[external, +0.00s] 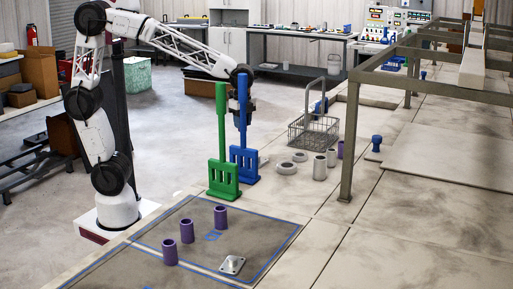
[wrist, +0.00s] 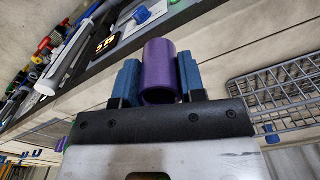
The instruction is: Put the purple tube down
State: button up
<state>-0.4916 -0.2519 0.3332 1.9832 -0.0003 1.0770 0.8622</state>
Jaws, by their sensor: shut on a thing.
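In the wrist view a purple tube (wrist: 160,75) stands between the blue fingers of my gripper (wrist: 159,64), which are shut on it. In the external view my gripper (external: 243,112) is at the end of the arm, mostly behind the blue and green paddles, above the table; the held tube cannot be made out there. Three other purple tubes stand upright on the dark blue-taped mat (external: 262,236): one at the back (external: 220,217), one in the middle (external: 187,231) and one in front (external: 170,251).
A green paddle (external: 222,150) and a blue paddle (external: 243,140) stand upright at the table's left edge. Behind them are a wire basket (external: 314,132), grey rings (external: 287,168) and grey tubes (external: 320,168). A metal plate (external: 232,265) lies on the mat. A metal frame (external: 349,140) stands right.

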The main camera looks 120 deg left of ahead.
jog(key=s+a+n, duration=0.2)
jog(key=s+a, duration=0.1)
jog(key=a, duration=0.3)
jog(key=shift+s+a, duration=0.15)
jog(key=shift+s, duration=0.2)
jog(key=shift+w+a, duration=0.1)
jog(key=w+a, duration=0.3)
jog(key=w, duration=0.1)
jog(key=w+a+f, duration=0.1)
jog(key=w+a, duration=0.2)
jog(key=w, duration=0.1)
jog(key=w+a, duration=0.3)
jog(key=w, duration=0.2)
jog(key=shift+f, duration=0.2)
jog(key=shift+f, duration=0.1)
jog(key=shift+f, duration=1.7)
jog(key=shift+f, duration=0.1)
jog(key=o, duration=0.9)
jog(key=shift+o, duration=0.2)
